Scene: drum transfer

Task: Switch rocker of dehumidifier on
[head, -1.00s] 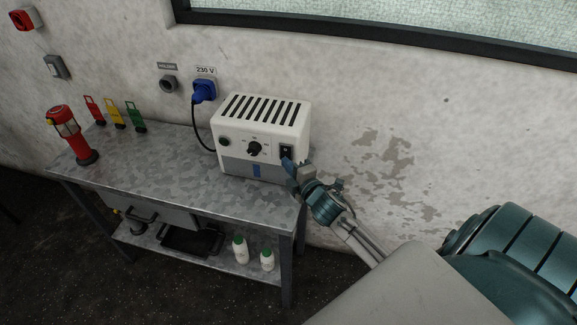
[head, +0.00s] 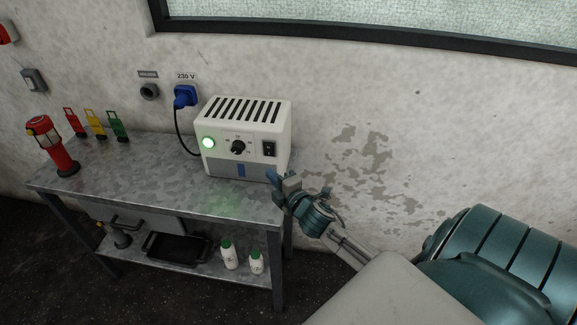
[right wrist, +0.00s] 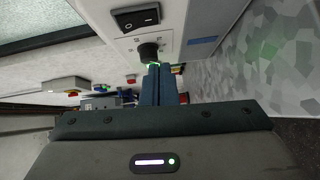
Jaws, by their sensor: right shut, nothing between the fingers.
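The white dehumidifier (head: 245,128) stands on the right end of the metal table. Its black rocker (head: 269,149) is on the right of the front panel, beside a black knob (head: 238,147). A round lamp (head: 208,143) at the panel's left glows green. In the right wrist view the rocker (right wrist: 136,18) shows at the top, clear of the fingers. My right gripper (head: 279,179) is shut and empty, just in front of and below the rocker, apart from it. Its blue fingers (right wrist: 155,86) are together in the right wrist view. My left gripper is not in view.
A blue plug (head: 185,96) sits in the 230 V wall socket, with its cable running behind the dehumidifier. A red lantern (head: 54,146) and small red, yellow and green tags stand left on the table (head: 130,170). White bottles (head: 229,254) stand on the lower shelf.

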